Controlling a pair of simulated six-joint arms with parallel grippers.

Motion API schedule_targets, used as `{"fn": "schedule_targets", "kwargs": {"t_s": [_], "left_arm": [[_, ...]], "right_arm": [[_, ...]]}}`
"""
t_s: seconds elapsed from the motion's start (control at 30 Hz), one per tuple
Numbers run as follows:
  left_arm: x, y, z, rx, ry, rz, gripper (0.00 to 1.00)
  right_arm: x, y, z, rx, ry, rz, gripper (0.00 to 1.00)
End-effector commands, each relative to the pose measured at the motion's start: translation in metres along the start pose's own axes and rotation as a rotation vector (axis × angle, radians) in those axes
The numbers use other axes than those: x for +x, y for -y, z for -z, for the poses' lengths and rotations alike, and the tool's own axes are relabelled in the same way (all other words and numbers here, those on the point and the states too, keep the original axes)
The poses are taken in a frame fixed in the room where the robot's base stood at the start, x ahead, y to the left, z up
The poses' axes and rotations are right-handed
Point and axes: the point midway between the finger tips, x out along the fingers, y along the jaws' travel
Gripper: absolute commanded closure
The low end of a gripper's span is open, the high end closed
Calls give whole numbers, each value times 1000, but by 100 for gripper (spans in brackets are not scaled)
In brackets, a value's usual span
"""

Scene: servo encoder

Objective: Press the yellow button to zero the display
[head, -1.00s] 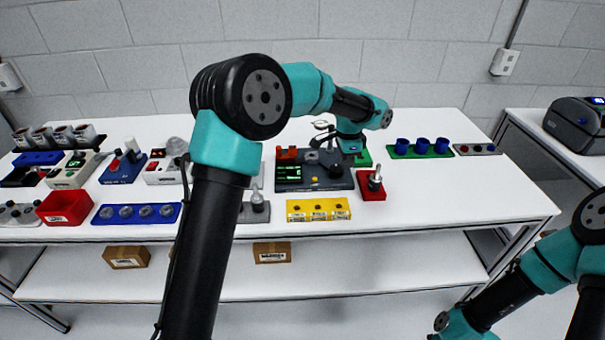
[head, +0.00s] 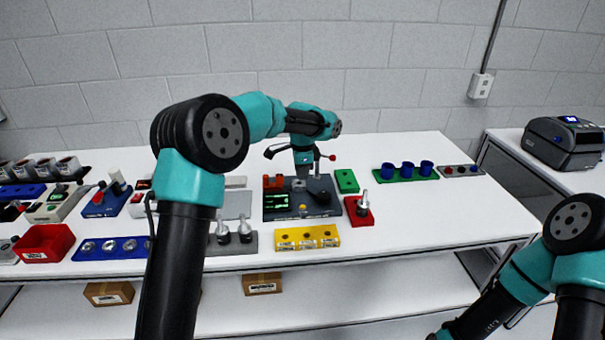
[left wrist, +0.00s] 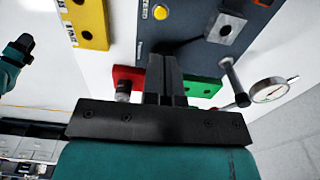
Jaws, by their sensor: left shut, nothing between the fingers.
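The dark panel (head: 283,214) stands mid-table in the head view, with a lit green display (head: 277,201) on its left. The small yellow button (head: 303,207) sits right of the display; the left wrist view shows it as a round yellow cap (left wrist: 160,12) near the top edge. My left gripper (head: 304,172) hangs over the rear part of the panel, apart from the button. Its fingers (left wrist: 165,62) are together and empty in the left wrist view. The fingertips' height above the panel is hard to judge. My right arm shows at lower right, but its gripper is out of frame.
A red block with a metal post (head: 359,212) and a green block (head: 347,181) stand right of the panel. A yellow block (head: 307,238) is in front. A dial gauge (left wrist: 272,90) is near the fingers. White table is clear at the right front.

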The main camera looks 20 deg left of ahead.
Motion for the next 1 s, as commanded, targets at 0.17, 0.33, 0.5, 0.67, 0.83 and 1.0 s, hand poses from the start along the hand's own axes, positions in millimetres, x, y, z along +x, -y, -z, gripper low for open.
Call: {"fn": "schedule_targets", "kwargs": {"t_s": [0.17,0.33,0.5,0.67,0.83,1.0], "left_arm": [[31,-1,0,1,1,-4,100],[60,0,0,0,2,-3,100],[88,-1,0,0,1,-3,100],[107,0,0,1,1,-1,100],[115,0,0,0,0,0,100],[115,0,0,0,0,0,100]], "right_arm": [[0,0,0,0,0,0,57],[0,0,0,0,0,0,57],[0,0,0,0,0,0,57],[0,0,0,0,0,0,57],[0,0,0,0,0,0,57],[0,0,0,0,0,0,57]]}}
